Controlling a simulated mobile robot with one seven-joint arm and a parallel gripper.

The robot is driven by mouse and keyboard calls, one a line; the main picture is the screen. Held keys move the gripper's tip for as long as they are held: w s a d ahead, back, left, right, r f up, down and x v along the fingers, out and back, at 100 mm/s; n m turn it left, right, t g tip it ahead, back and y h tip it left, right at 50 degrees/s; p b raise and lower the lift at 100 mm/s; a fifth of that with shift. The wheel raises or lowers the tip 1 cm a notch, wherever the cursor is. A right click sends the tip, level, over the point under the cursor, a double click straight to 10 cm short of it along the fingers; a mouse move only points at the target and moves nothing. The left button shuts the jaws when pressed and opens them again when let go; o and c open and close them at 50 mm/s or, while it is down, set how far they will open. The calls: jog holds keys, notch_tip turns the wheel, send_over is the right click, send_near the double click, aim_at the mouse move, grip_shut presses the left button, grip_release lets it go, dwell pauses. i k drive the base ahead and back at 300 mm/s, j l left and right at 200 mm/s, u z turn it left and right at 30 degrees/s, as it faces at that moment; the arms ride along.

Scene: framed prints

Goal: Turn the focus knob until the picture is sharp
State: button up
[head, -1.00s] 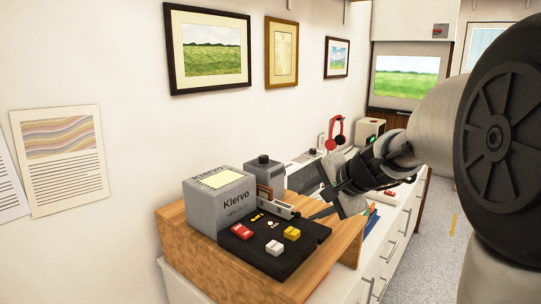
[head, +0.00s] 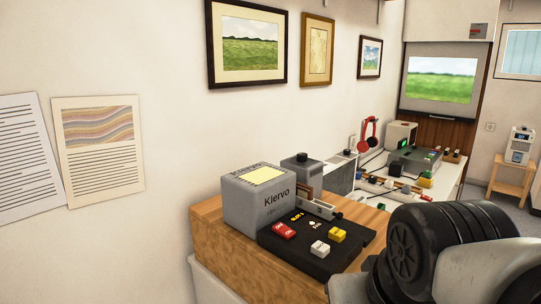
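A grey Klervo device (head: 262,200) stands on a wooden block at the centre, with a black control panel (head: 290,249) in front of it. The panel carries red, white and yellow buttons. A metal rail beside it ends in a small dark knob (head: 337,215). A grey unit behind has a black knob (head: 302,157) on top. I cannot tell which is the focus knob. A screen (head: 440,80) on the far wall shows a soft-looking green field under a pale sky. My gripper is out of view; only upper parts of my arm show at lower right.
A white counter (head: 447,180) runs back, holding a grey device (head: 413,158), red headphones (head: 369,131) and several small items. Framed prints (head: 247,43) hang on the wall. My arm hides the near right side.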

aim_at(301, 157)
jog(key=l, duration=0.5)
jog(key=k+l, duration=0.15)
jog(key=l, duration=0.3)
jog(key=l+u, duration=0.1)
jog(key=l, duration=1.05)
jog(key=i+l, duration=0.7)
jog(key=i+j+u, duration=0.05)
jog(key=i, duration=0.1)
